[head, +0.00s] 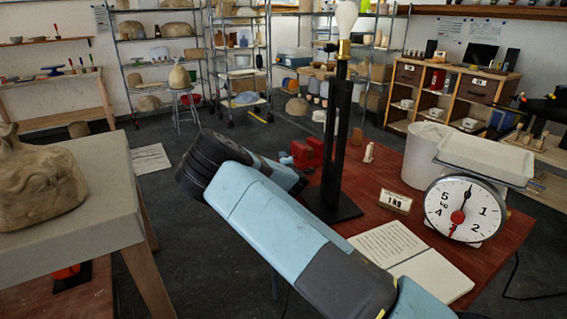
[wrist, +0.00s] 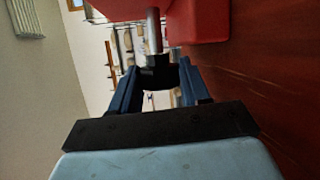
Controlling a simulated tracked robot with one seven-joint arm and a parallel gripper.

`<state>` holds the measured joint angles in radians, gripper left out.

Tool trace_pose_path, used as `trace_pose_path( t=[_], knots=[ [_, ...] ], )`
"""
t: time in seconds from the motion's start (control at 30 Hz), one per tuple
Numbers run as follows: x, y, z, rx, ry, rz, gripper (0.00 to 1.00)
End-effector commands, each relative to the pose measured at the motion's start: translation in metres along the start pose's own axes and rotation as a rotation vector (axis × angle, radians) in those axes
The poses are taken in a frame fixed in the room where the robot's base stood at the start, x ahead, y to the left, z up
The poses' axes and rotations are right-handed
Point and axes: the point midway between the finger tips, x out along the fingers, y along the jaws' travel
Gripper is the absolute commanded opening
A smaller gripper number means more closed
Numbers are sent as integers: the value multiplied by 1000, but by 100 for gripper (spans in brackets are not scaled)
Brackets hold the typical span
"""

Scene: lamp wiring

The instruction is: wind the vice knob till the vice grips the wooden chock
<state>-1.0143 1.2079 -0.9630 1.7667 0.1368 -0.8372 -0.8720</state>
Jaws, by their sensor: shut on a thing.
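The red vice (head: 309,151) stands at the far left edge of the red-brown table, partly hidden behind the black lamp post. In the wrist view, part of its red body (wrist: 198,20) shows at the top, with a metal screw (wrist: 153,30) coming out of it toward me. The black vice knob (wrist: 158,76) sits at the end of that screw. My gripper (wrist: 160,84) is shut on the knob, one blue finger on each side. I cannot make out the wooden chock or the jaw gap.
The lamp (head: 335,170) stands on the table close to the vice and my arm. An open book (head: 420,265), a small sign (head: 395,202) and a dial scale (head: 464,208) are to the right. A grey stand (head: 100,225) with a clay piece is at the left.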

Motion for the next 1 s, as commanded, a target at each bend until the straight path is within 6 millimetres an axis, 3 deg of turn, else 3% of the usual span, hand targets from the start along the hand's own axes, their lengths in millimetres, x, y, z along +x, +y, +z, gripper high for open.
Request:
trace_pose_path(
  t=[0.47,0.5,0.77,1.0],
  knots=[
    [-1,-6,-1,5,-1,6,16],
    [-1,-6,-1,5,-1,6,47],
    [-1,-4,0,5,-1,9,71],
    [-1,-3,0,6,-1,11,71]
  ],
)
